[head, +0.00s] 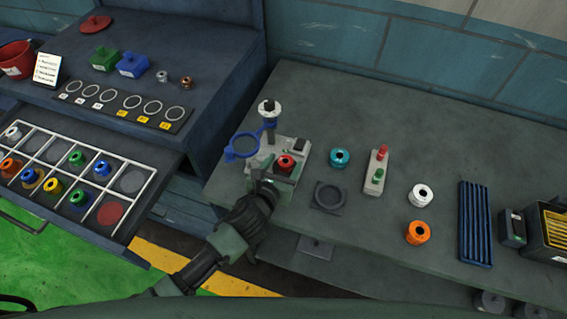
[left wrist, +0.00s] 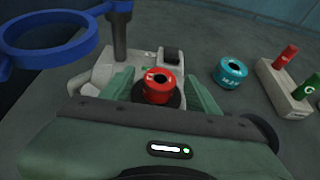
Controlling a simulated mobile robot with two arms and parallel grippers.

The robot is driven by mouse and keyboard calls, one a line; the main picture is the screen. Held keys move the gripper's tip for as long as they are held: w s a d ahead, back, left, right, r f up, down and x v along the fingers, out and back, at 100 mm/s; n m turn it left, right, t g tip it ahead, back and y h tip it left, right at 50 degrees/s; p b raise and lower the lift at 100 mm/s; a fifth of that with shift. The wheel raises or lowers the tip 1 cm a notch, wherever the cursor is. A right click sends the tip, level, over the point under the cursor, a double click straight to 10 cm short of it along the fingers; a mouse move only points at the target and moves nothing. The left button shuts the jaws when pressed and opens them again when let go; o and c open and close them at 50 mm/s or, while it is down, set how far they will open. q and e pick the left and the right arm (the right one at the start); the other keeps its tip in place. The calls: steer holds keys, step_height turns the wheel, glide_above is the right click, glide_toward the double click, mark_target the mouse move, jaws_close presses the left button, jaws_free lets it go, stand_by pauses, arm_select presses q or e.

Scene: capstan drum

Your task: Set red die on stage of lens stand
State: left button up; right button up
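The red die (head: 285,161) sits upright on the dark round stage of the lens stand (head: 293,145). In the left wrist view the red die (left wrist: 158,88) rests on the black stage disc (left wrist: 148,99). The lens stand has a pale base, a dark post and a blue lens ring (head: 242,146), which also shows at upper left in the left wrist view (left wrist: 45,45). My left gripper (left wrist: 160,92) is open, with one green finger on each side of the die and narrow gaps showing. My right gripper is not in view.
A teal die (head: 340,158) and a black square plate (head: 327,197) are right of the stand. A block with red and green pegs (head: 376,171), white die (head: 420,195), orange die (head: 417,232) and blue rack (head: 476,224) stand farther right. A die drawer (head: 150,192) is left.

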arm_select(q)
steer(key=shift+r, duration=0.15)
steer(key=v, duration=1.2)
steer(key=shift+b, duration=0.35)
